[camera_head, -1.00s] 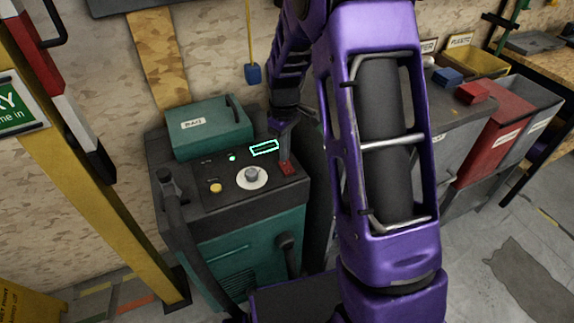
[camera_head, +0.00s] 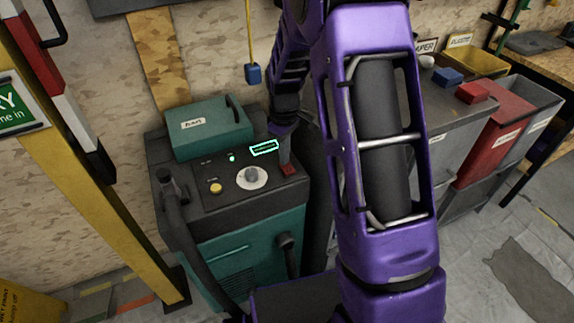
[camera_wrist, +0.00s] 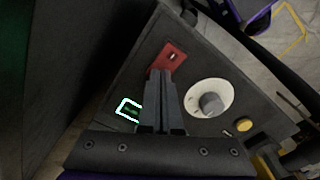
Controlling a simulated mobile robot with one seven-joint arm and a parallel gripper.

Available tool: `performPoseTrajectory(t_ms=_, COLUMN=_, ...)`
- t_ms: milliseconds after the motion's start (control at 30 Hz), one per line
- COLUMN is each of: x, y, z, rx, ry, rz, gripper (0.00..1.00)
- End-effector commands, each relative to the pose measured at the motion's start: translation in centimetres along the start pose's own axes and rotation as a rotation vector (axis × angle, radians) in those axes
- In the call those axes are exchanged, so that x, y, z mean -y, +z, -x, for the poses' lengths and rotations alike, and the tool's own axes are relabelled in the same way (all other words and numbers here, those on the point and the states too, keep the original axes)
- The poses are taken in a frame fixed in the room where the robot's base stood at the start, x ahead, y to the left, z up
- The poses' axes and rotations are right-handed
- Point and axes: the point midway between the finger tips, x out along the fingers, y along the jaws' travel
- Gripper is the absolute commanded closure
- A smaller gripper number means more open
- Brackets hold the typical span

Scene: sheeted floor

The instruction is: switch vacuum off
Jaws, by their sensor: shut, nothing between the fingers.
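The vacuum (camera_head: 245,225) is a dark and teal machine against the wall. Its top panel has a pale dial with a grey knob (camera_head: 252,175), a yellow button (camera_head: 216,188), a lit green lamp (camera_head: 232,158) and a lit display (camera_head: 264,148). A red switch (camera_head: 289,169) sits at the panel's right side. My gripper (camera_head: 287,160) is shut and points down at the red switch. In the wrist view the closed fingertips (camera_wrist: 160,74) overlap the near edge of the red switch (camera_wrist: 172,56); I cannot tell whether they touch. The knob (camera_wrist: 211,103) is beside the fingers.
A teal box (camera_head: 207,132) stands on the vacuum's back left. A black hose (camera_head: 180,230) runs down its left side. A yellow post (camera_head: 100,190) stands to the left. Red and grey bins (camera_head: 490,130) line the right. The floor (camera_head: 480,230) at right is mostly clear.

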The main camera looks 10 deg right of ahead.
Motion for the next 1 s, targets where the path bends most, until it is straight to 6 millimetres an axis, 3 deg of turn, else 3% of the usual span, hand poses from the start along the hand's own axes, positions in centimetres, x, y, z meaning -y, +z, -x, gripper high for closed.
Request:
performPoseTrajectory(t_ms=267, x=0.0, y=0.1, z=0.2, rx=0.002, ry=-0.001, rz=0.000, gripper=1.00)
performPoseTrajectory(t_ms=1000, x=0.0, y=0.0, z=6.1, rx=0.001, ry=0.000, rz=-0.001, gripper=1.00)
